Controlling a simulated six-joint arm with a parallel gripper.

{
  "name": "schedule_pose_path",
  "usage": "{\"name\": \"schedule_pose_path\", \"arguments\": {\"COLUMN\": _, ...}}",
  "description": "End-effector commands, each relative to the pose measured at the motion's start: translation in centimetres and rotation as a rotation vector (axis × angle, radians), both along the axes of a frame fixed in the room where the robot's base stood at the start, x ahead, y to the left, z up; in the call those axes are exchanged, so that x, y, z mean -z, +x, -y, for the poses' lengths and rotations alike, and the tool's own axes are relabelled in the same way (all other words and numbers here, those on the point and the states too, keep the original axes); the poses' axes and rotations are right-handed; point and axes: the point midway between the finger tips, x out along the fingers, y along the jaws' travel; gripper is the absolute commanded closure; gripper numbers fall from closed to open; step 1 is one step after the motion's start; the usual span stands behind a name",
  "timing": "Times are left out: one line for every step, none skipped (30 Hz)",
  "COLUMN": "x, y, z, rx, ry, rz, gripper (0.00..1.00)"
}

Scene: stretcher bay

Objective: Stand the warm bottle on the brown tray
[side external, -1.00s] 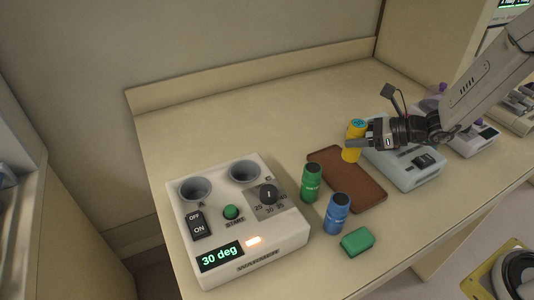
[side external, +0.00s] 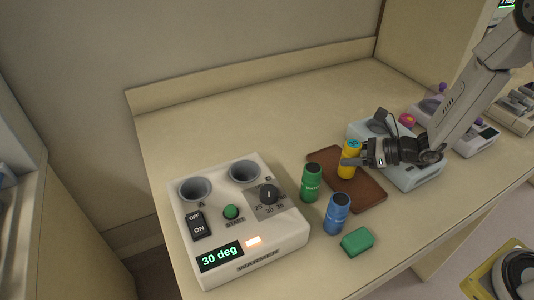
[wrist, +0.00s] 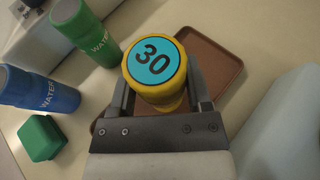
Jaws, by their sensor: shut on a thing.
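A yellow bottle (side external: 348,161) with a blue-green cap marked 30 is upright between the fingers of my gripper (side external: 354,162). In the wrist view my gripper (wrist: 160,100) is shut on the yellow bottle (wrist: 158,72), with one finger on each side. The bottle is over the brown tray (side external: 374,193); whether its base touches the tray is hard to tell. The tray also shows behind the bottle in the wrist view (wrist: 214,50). The warmer (side external: 236,216) stands at left with two empty wells, and its display reads 30 deg.
A green bottle (side external: 311,184) and a blue bottle (side external: 337,214) stand upright left of the tray. A green block (side external: 357,242) lies in front. A pale grey device (side external: 418,178) sits right of the tray, under my arm. The back of the counter (side external: 260,113) is clear.

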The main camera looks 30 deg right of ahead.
Motion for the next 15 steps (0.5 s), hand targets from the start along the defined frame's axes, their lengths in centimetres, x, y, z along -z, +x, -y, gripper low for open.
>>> {"name": "schedule_pose_path", "arguments": {"x": 0.37, "y": 0.02, "z": 0.01, "rx": 0.0, "ry": 0.0, "rz": 0.0, "gripper": 1.0}}
{"name": "schedule_pose_path", "arguments": {"x": 0.53, "y": 0.02, "z": 0.01, "rx": 0.001, "ry": 0.0, "rz": 0.0, "gripper": 1.0}}
{"name": "schedule_pose_path", "arguments": {"x": 0.71, "y": 0.03, "z": 0.01, "rx": 0.001, "ry": 0.0, "rz": 0.001, "gripper": 1.0}}
{"name": "schedule_pose_path", "arguments": {"x": 0.79, "y": 0.02, "z": 0.02, "rx": 0.001, "ry": 0.0, "rz": 0.002, "gripper": 1.0}}
{"name": "schedule_pose_path", "arguments": {"x": 0.85, "y": 0.04, "z": 0.02, "rx": 0.001, "ry": 0.0, "rz": 0.002, "gripper": 1.0}}
{"name": "schedule_pose_path", "arguments": {"x": 0.87, "y": 0.04, "z": 0.01, "rx": 0.001, "ry": 0.0, "rz": 0.002, "gripper": 1.0}}
{"name": "schedule_pose_path", "arguments": {"x": 0.87, "y": 0.05, "z": 0.02, "rx": 0.001, "ry": 0.0, "rz": 0.003, "gripper": 1.0}}
{"name": "schedule_pose_path", "arguments": {"x": 0.87, "y": 0.05, "z": 0.02, "rx": 0.001, "ry": 0.0, "rz": 0.003, "gripper": 1.0}}
{"name": "schedule_pose_path", "arguments": {"x": 0.86, "y": 0.05, "z": 0.02, "rx": 0.001, "ry": 0.0, "rz": 0.003, "gripper": 1.0}}
{"name": "schedule_pose_path", "arguments": {"x": 0.85, "y": 0.04, "z": 0.01, "rx": 0.001, "ry": 0.0, "rz": 0.003, "gripper": 1.0}}
{"name": "schedule_pose_path", "arguments": {"x": 0.85, "y": 0.04, "z": 0.01, "rx": 0.0, "ry": 0.0, "rz": 0.003, "gripper": 1.0}}
{"name": "schedule_pose_path", "arguments": {"x": 0.85, "y": 0.04, "z": 0.02, "rx": 0.0, "ry": 0.0, "rz": 0.003, "gripper": 1.0}}
{"name": "schedule_pose_path", "arguments": {"x": 0.86, "y": 0.04, "z": 0.01, "rx": 0.0, "ry": 0.0, "rz": 0.003, "gripper": 1.0}}
{"name": "schedule_pose_path", "arguments": {"x": 0.9, "y": 0.04, "z": 0.01, "rx": 0.0, "ry": -0.001, "rz": 0.002, "gripper": 1.0}}
{"name": "schedule_pose_path", "arguments": {"x": 0.96, "y": 0.03, "z": 0.01, "rx": 0.001, "ry": 0.0, "rz": 0.002, "gripper": 1.0}}
